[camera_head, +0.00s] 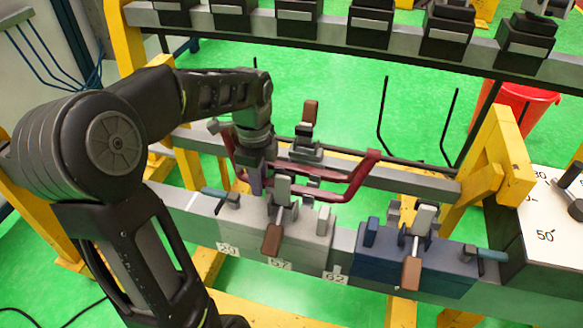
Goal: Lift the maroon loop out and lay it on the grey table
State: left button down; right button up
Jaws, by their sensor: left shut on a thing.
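The maroon loop (359,174) is an angular frame at the middle of the head view, behind the clamp blocks. Its right end rises beside the rail and its left part passes behind my left gripper. My left gripper (256,183) points down and is shut on the loop's left side; the fingertips are partly hidden. The loop appears to be at or just above the rail; I cannot tell whether it touches the blocks. My right gripper is not in view. I do not see a clearly grey table.
A grey clamp block (300,235) and a blue clamp block (440,262) with brown-tipped levers stand in front of the loop. Another brown-tipped clamp (308,120) stands behind. A white marked surface (545,235) is at right. Yellow frame posts (505,165) and thin black rods rise nearby.

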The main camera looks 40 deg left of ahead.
pick_arm(q)
jog(key=shift+r, duration=0.2)
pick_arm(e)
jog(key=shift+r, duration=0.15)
